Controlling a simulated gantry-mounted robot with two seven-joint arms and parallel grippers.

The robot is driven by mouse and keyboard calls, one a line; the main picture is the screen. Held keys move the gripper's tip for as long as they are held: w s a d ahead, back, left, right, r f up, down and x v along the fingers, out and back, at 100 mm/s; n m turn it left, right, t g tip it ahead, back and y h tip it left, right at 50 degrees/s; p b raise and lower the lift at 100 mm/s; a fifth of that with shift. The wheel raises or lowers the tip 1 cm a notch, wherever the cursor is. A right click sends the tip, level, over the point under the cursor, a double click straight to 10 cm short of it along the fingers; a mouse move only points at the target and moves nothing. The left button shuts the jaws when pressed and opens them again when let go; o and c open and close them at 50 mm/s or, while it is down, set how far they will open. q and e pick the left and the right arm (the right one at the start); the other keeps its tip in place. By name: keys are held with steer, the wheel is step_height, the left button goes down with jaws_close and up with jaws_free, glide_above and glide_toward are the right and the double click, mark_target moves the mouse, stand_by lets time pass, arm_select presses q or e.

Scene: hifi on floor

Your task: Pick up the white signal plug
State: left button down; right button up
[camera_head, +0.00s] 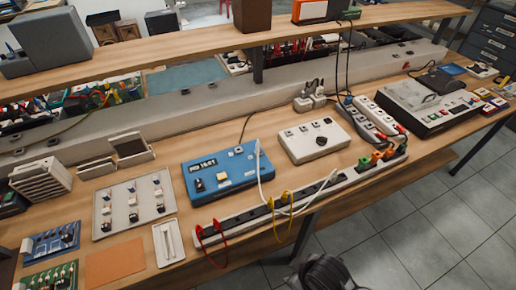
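A white cable with a slim white plug end (257,148) stands at the right end of the blue device (222,186) with a small display. The cable runs down and across the long socket strip (240,216) to a second white end (334,172) at the strip's right part. Which end is the signal plug I cannot tell for certain, nor how deep either end sits.
Red and yellow (283,198) leads loop at the strip's front edge. A white control box (314,140) stands behind it. Left are a switch panel (106,226) and circuit boards (50,240). A dark ribbed object (325,272) is at the bottom edge. An upper shelf (180,46) spans the back.

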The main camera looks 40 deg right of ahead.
arm_select(q)
steer(key=c, duration=1.8)
jaws_free()
steer(key=shift+d, duration=0.15)
steer(key=shift+o, duration=1)
steer(key=o, duration=0.6)
steer(key=shift+o, duration=0.2)
